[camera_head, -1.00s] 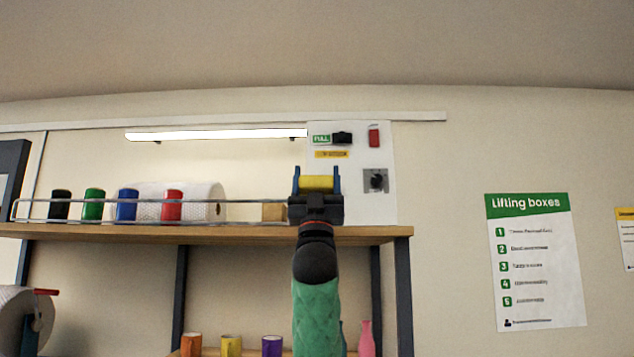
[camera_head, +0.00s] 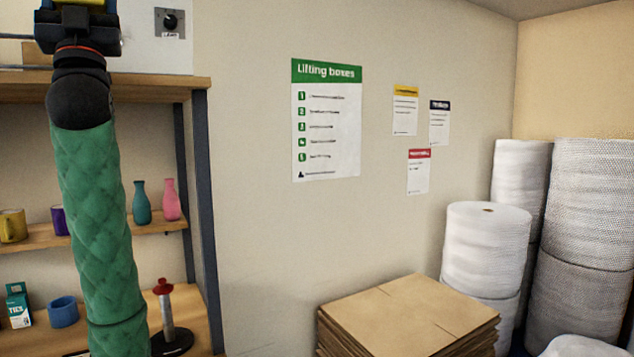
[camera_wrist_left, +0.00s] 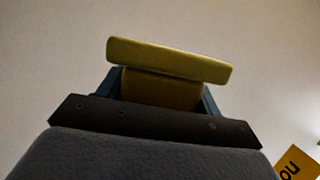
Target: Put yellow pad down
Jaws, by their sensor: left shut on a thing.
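The yellow pad (camera_wrist_left: 170,60) is in the left wrist view, with a flat slab lying across the top and a thicker part below it between my fingers. My left gripper (camera_wrist_left: 162,92) is shut on that lower part. In the head view my left gripper (camera_head: 79,22) is high at the top left, in front of the shelf unit and wall panel; its fingertips and most of the pad are cut off by the upper edge. My right gripper is not in view.
A shelf unit (camera_head: 205,190) stands at the left with mugs, a teal bottle (camera_head: 142,203) and a pink bottle (camera_head: 171,200). Stacked flat cartons (camera_head: 410,310) lie at lower middle. Bubble-wrap rolls (camera_head: 487,240) stand at the right. Posters hang on the otherwise bare wall.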

